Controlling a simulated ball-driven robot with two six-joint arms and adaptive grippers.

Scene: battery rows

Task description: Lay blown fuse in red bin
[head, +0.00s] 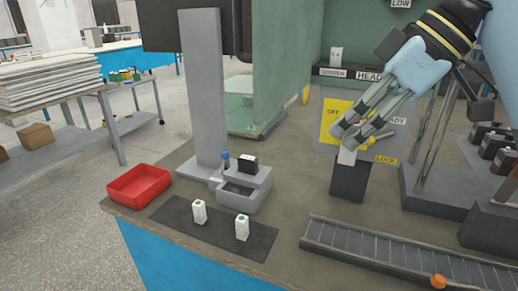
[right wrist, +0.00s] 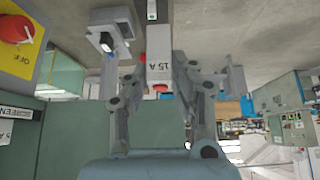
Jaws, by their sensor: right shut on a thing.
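My right gripper (head: 351,138) is shut on a white fuse (head: 347,157), just above or in the top of a dark grey block (head: 349,182); I cannot tell whether the fuse is seated in it. In the right wrist view the pale fuse (right wrist: 158,66) is between my fingers, with a red mark at its near end. The red bin (head: 138,186) stands at the table's left front corner and looks empty. My left gripper is not in view.
Two white fuses with green tops (head: 199,211) (head: 242,227) stand on a dark mat (head: 218,238). A grey tester-like box (head: 240,191) and tall grey post (head: 204,90) stand behind it. A ribbed rail (head: 390,250) lies at the front right. Black units (head: 488,137) stand at right.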

